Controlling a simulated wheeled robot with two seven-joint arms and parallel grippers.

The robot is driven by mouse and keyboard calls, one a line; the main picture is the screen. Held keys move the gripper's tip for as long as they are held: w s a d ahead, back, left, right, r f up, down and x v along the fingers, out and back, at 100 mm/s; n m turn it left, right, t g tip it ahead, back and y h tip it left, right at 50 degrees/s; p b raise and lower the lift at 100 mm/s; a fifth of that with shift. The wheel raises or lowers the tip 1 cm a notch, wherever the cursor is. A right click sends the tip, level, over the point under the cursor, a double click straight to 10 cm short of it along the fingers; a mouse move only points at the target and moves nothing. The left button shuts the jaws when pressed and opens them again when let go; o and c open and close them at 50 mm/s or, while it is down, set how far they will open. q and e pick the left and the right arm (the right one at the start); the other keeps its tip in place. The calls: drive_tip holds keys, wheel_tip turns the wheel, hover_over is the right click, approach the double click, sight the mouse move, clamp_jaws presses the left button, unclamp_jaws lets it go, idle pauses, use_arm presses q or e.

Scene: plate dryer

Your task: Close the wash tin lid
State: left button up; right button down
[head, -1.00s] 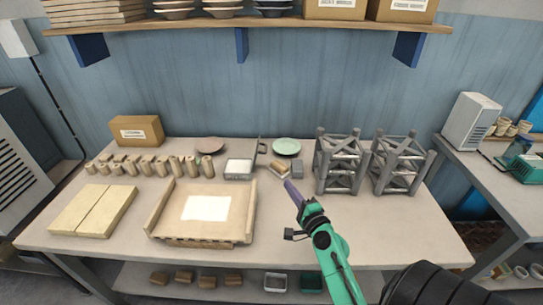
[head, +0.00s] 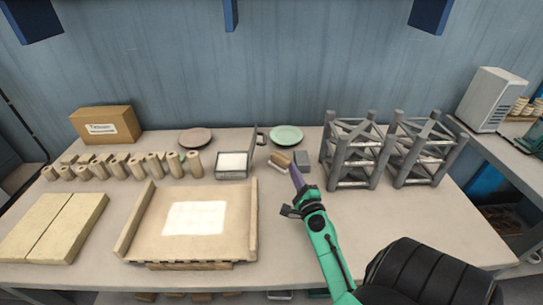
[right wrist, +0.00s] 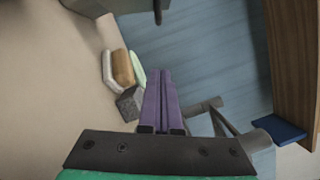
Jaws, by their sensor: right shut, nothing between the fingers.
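The wash tin (head: 232,174) is a small grey metal box with a white inside, standing at the back middle of the table. Its lid (head: 254,139) stands up on the tin's right side, open and seen nearly edge-on, with a handle sticking out right. In the right wrist view, a grey part with a dark handle, seemingly the lid (right wrist: 132,5), is cut off at the top edge. My right gripper (head: 294,170) has purple fingers shut and empty, to the right of the tin and apart from it. The closed fingers fill the middle of the wrist view (right wrist: 161,72). My left gripper is not in view.
A brown brush (head: 281,159) and a grey block (head: 302,158) lie close by the right fingertips. A green plate (head: 286,135) lies behind them. Grey metal racks (head: 352,150) stand to the right. A wooden tray (head: 128,238) lies in front of the tin.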

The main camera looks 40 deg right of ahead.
drive_tip(key=x, duration=0.3)
drive_tip(key=p+x, duration=0.1)
drive_tip(key=x, duration=0.2)
drive_tip(key=p+x, duration=0.1)
drive_tip(key=x, duration=0.2)
drive_tip(key=shift+w+d+f, duration=0.15)
drive_tip(key=shift+w+f, duration=0.1)
drive_tip(key=shift+w, duration=0.1)
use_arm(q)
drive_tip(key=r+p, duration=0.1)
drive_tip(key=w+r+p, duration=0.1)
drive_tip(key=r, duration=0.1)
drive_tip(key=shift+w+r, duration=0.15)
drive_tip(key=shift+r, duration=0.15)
use_arm(e)
drive_tip(key=w+a, duration=0.1)
drive_tip(key=w+a+r, duration=0.1)
drive_tip(key=a, duration=0.1)
drive_tip(key=shift+w+r, duration=0.25)
drive_tip(key=shift+r, duration=0.05)
drive_tip(key=shift+d, duration=0.2)
